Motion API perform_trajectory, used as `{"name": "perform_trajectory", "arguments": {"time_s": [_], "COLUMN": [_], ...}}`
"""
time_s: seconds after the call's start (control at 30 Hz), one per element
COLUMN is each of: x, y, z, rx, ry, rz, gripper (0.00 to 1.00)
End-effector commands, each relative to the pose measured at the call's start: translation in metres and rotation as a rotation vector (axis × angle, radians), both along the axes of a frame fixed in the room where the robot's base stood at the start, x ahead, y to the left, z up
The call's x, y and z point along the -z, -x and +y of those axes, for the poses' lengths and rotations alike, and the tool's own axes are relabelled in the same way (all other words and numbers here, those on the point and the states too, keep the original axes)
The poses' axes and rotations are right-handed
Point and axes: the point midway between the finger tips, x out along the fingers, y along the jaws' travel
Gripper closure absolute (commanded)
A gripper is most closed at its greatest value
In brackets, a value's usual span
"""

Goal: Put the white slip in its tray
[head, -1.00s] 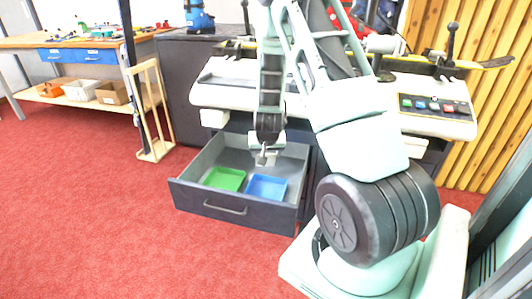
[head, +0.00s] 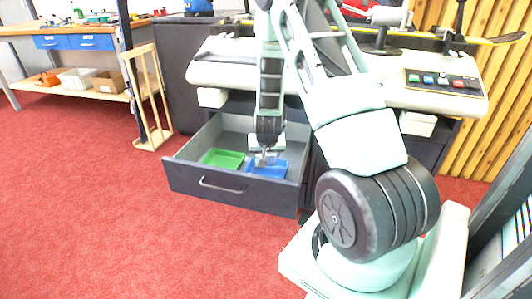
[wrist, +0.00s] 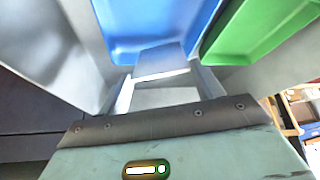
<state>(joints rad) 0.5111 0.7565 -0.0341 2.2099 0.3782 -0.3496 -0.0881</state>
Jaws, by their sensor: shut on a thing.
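My gripper (head: 266,160) points down into the open drawer (head: 236,186), in front of the blue tray (head: 281,169) in the head view. In the wrist view my gripper (wrist: 165,84) is shut on a thin pale piece, the white slip (wrist: 160,60), which looks grey-blue in the shade. The slip juts out past the fingertips, over the near part of the blue tray (wrist: 150,20). I cannot tell whether it touches the tray. The green tray (head: 222,158) lies beside the blue one and also shows in the wrist view (wrist: 255,30). Both trays look empty.
The drawer's walls stand close around the trays. Above it is the pale bench machine (head: 225,73) with a button panel (head: 446,82). A wooden rack (head: 150,98) stands left, near a workbench (head: 75,31). Red carpet (head: 90,220) is clear in front.

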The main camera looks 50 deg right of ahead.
Motion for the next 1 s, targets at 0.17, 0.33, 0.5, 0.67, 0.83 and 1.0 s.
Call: {"name": "perform_trajectory", "arguments": {"time_s": [0.17,0.33,0.5,0.67,0.83,1.0], "x": [0.0000,-0.0001,-0.0001,-0.0001,0.0000,0.0000], "y": [-0.0001,0.0000,0.0000,0.0000,0.0001,0.0001], "z": [-0.0001,0.0000,0.0000,0.0000,0.0001,0.0001], "rx": [0.000,0.000,0.000,0.000,0.000,0.000], "ry": [0.000,0.000,0.000,0.000,0.000,0.000], "rz": [0.000,0.000,0.000,0.000,0.000,0.000], "gripper": [0.55,0.09,0.09,0.00,0.00,0.00]}}
